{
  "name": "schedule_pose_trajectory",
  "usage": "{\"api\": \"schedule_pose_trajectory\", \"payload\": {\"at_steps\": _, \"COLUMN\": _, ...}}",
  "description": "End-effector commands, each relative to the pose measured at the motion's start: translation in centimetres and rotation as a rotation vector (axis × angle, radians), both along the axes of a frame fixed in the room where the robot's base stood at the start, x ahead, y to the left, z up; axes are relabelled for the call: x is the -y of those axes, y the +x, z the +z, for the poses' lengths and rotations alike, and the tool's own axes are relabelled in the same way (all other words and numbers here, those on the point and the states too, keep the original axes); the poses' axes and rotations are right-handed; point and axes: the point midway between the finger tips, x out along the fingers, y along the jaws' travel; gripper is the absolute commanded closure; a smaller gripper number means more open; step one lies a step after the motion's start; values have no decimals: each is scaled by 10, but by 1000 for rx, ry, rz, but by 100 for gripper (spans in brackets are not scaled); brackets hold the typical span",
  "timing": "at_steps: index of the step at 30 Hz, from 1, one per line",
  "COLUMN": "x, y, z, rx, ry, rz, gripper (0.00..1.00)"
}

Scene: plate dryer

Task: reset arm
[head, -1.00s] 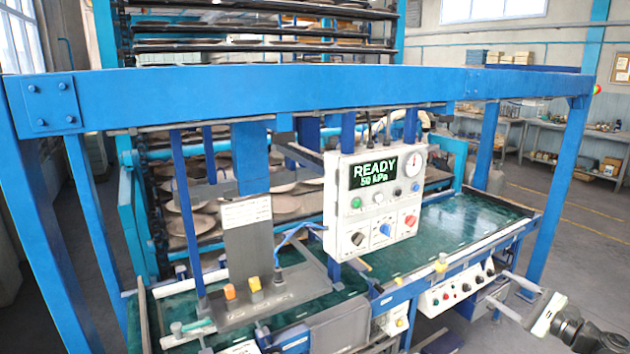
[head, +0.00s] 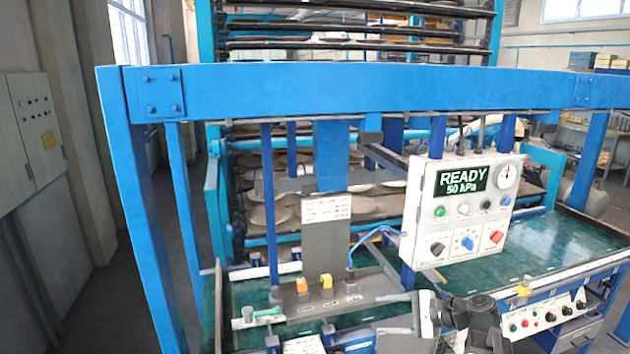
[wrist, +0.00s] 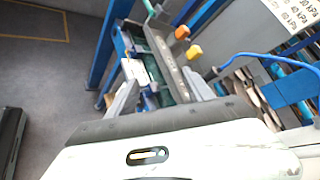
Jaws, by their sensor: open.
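My arm shows at the bottom of the head view, right of centre, in front of the blue-framed machine (head: 340,92). In the wrist view my gripper (wrist: 163,92) is open, with its two grey fingers apart and nothing held between them. Beyond the fingers are a green-topped bench edge and an orange and a yellow knob. A white control box (head: 465,215) hangs from the frame and its display (head: 461,181) reads READY, 50 kPa. The fingertips are hard to make out in the head view.
A row of buttons on a panel (head: 545,318) lies at the lower right. The green tabletop (head: 565,245) is mostly bare. Racks of round plates (head: 265,215) stand behind the frame. A grey wall cabinet (head: 35,125) is at the left. The wrist view shows open floor (wrist: 45,70) at left.

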Motion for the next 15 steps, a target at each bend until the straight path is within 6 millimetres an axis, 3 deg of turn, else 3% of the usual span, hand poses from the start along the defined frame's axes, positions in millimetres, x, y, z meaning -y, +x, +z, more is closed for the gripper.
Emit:
{"api": "schedule_pose_trajectory", "payload": {"at_steps": 1, "x": -40, "y": -6, "z": -16, "rx": -7, "ry": -81, "rz": 90, "gripper": 40}}
{"api": "schedule_pose_trajectory", "payload": {"at_steps": 3, "x": -83, "y": -18, "z": -42, "rx": -9, "ry": -218, "rz": 215, "gripper": 40}}
{"api": "schedule_pose_trajectory", "payload": {"at_steps": 6, "x": -126, "y": -40, "z": -77, "rx": 6, "ry": -426, "rz": 396, "gripper": 40}}
{"api": "schedule_pose_trajectory", "payload": {"at_steps": 8, "x": -140, "y": -55, "z": -97, "rx": 23, "ry": -565, "rz": 510, "gripper": 40}}
{"api": "schedule_pose_trajectory", "payload": {"at_steps": 11, "x": -138, "y": -73, "z": -123, "rx": 55, "ry": -793, "rz": 683, "gripper": 40}}
{"api": "schedule_pose_trajectory", "payload": {"at_steps": 15, "x": -87, "y": -85, "z": -141, "rx": 62, "ry": -1057, "rz": 850, "gripper": 40}}
